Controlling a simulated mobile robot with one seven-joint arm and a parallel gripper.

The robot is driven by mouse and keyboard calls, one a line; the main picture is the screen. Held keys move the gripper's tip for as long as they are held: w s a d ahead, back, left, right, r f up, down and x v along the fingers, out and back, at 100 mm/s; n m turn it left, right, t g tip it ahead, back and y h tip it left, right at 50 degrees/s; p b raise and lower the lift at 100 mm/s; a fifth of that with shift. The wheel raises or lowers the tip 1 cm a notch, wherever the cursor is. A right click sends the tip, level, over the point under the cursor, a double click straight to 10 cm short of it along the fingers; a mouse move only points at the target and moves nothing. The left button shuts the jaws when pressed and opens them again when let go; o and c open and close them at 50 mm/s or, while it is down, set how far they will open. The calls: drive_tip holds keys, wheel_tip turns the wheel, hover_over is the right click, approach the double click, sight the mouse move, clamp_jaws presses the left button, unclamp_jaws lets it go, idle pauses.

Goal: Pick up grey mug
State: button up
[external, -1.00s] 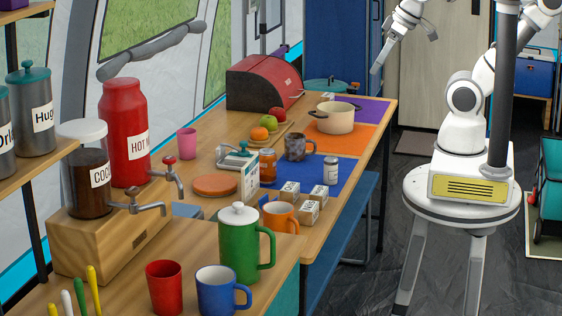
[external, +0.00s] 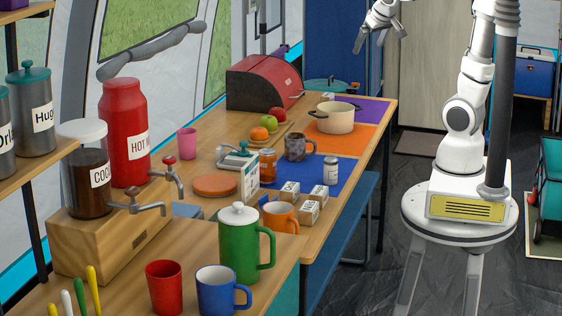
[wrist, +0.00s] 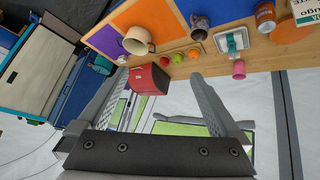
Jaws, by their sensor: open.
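The grey mug (external: 299,147) is dark, speckled grey and stands upright on the table at the edge of the blue mat (external: 312,172), with its handle to the right. My gripper (external: 377,47) hangs in the air at the top of the external view, up and to the right of the table and well apart from the mug. Its fingers also show in the wrist view (wrist: 160,85), spread apart with nothing held between them.
A cream pot (external: 336,119) stands on the orange mat just behind the mug. An orange jar (external: 267,165) and a white-lidded jar (external: 331,171) stand near it. Several small boxes (external: 289,192) are in front. A red bread bin (external: 262,83) is at the back.

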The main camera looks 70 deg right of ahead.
drive_tip(key=d+f, duration=0.3)
drive_tip(key=n+t+y+b, duration=0.2)
drive_tip(key=n+t+b, duration=0.2)
drive_tip(key=t+b, duration=0.5)
approach(303, 144)
drive_tip(key=shift+g, duration=0.3)
drive_tip(key=b+x, duration=0.3)
drive_tip(key=x, duration=0.4)
drive_tip(key=shift+w+r, duration=0.15)
drive_tip(key=shift+d+b+x, duration=0.15)
drive_tip(key=shift+b+x, duration=0.25)
drive_tip(key=shift+x, duration=1.15)
drive_tip(key=shift+d+b+x, duration=0.1)
drive_tip(key=shift+b+x, duration=0.3)
drive_tip(key=shift+x, duration=1.1)
drive_tip(key=shift+r, duration=0.2)
drive_tip(key=c, duration=1.2)
drive_tip(key=shift+o, duration=0.2)
drive_tip(key=shift+r, duration=0.15)
